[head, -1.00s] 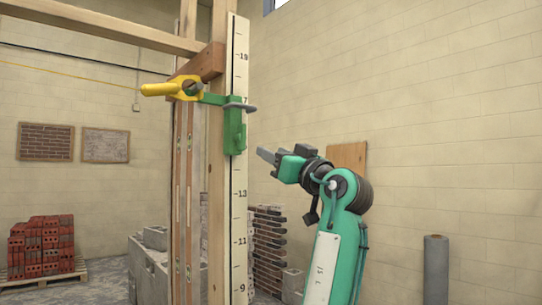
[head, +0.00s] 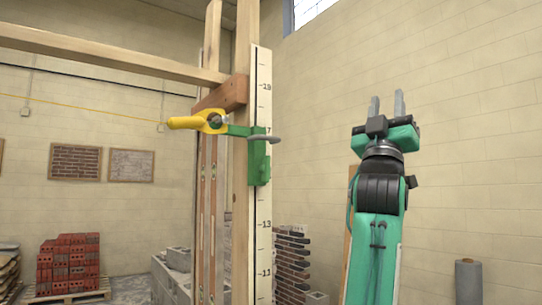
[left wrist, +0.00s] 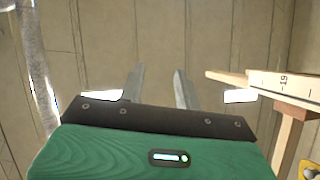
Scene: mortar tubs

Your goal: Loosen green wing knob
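A green fitting (head: 259,162) sits against the numbered board on the post, with a green arm (head: 240,131) reaching left from it and a grey loop (head: 264,139) at its top. I cannot make out a separate wing shape on it. A yellow clamp (head: 198,121) is left of it on the post. My left gripper (head: 387,99) is right of the fitting, well apart from it, pointing up. Its two fingers stand apart with nothing between them, also in the left wrist view (left wrist: 157,82). My right gripper is not in view.
The numbered board (head: 262,220) and wooden post (head: 241,200) stand left of my arm; in the left wrist view the board (left wrist: 285,86) shows at the right. A wooden beam (head: 110,58) crosses at upper left. Stacked bricks (head: 68,265) are farther back. The space around the gripper looks clear.

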